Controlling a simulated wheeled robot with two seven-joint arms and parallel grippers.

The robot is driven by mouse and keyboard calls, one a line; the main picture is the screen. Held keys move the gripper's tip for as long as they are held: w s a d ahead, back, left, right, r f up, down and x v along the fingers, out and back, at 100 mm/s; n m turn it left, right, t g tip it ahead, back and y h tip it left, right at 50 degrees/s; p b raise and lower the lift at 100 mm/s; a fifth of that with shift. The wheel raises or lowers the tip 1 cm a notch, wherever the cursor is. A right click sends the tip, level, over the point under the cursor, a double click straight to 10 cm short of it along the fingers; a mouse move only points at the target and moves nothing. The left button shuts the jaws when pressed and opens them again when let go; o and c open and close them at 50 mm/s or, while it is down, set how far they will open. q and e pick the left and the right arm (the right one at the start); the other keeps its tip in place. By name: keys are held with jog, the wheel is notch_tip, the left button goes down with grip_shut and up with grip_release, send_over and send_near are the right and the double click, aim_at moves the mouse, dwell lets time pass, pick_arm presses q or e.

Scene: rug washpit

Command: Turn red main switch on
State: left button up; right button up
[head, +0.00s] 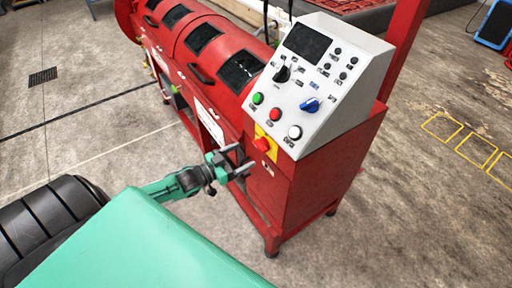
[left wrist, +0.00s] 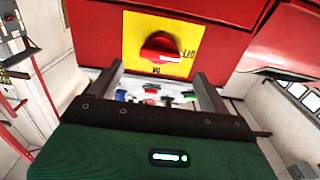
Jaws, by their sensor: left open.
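The red main switch (head: 262,144) is a red knob on a yellow plate (head: 267,133) on the red machine cabinet, below the sloped control panel. In the left wrist view the red knob (left wrist: 160,46) sits on its yellow plate (left wrist: 134,34), just beyond the fingertips; lettering reading "OFF" shows to its right, turned sideways. My left gripper (head: 240,159) is open and empty, its fingers pointing toward the switch from the left, apart from the knob. The two spread fingers also show in the left wrist view (left wrist: 156,84). My right gripper is not in view.
The grey control panel (head: 318,88) above the switch carries several buttons and knobs, including a green button (head: 258,98), a red button (head: 275,114) and a blue knob (head: 311,104). The red drum machine (head: 170,38) extends to the back left.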

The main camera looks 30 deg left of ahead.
aim_at(261, 146)
pick_arm(q)
jog(key=x, duration=0.6)
jog(key=shift+w+d+p, duration=0.15)
jog(key=shift+w+p, duration=0.15)
jog(key=shift+p, duration=0.1)
jog(key=c, duration=1)
